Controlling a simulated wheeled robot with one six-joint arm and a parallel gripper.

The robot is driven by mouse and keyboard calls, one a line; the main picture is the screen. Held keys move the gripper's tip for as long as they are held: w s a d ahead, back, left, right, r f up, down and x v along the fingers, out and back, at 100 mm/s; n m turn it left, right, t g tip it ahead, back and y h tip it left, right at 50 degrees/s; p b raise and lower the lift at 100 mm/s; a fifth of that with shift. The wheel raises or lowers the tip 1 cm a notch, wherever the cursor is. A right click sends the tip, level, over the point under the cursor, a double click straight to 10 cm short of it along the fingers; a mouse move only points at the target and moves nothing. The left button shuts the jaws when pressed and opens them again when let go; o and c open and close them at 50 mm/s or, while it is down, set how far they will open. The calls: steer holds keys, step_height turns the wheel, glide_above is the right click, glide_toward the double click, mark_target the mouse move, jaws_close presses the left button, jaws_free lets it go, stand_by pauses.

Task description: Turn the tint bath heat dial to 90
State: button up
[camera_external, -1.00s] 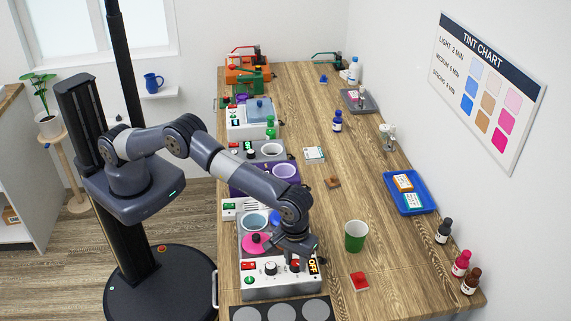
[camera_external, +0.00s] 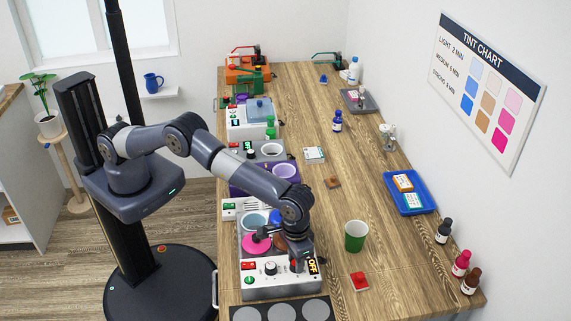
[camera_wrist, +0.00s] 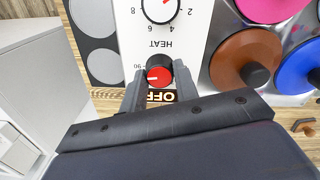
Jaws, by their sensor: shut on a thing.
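The tint bath's control panel (camera_external: 250,283) is on the bench's near left end. The red heat dial (camera_wrist: 159,77) sits between my gripper's fingers (camera_wrist: 159,87) in the wrist view, beside the upside-down word HEAT. My gripper is shut on this dial. A white mark on the dial points left in that view, slightly below the printed 90. Other scale marks are hidden by the fingers. In the external view my gripper (camera_external: 297,265) reaches down onto the panel and mostly covers the dial. An orange OFF display (camera_external: 312,266) is lit beside it.
A second dial (camera_external: 270,268), numbered, is on the panel. Pink (camera_external: 254,246), brown (camera_wrist: 246,60) and blue (camera_wrist: 300,68) lids are close beside my gripper. Bare bench lies between cup and blue tray (camera_external: 427,207).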

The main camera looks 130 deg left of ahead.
stand_by(0.3)
steer(key=o, duration=1)
steer(key=shift+r, duration=0.1)
step_height(320, 180, up, 11)
steer(key=shift+s+f+b, duration=0.15)
steer(key=shift+f+b, duration=0.05)
steer(key=shift+b, duration=0.4)
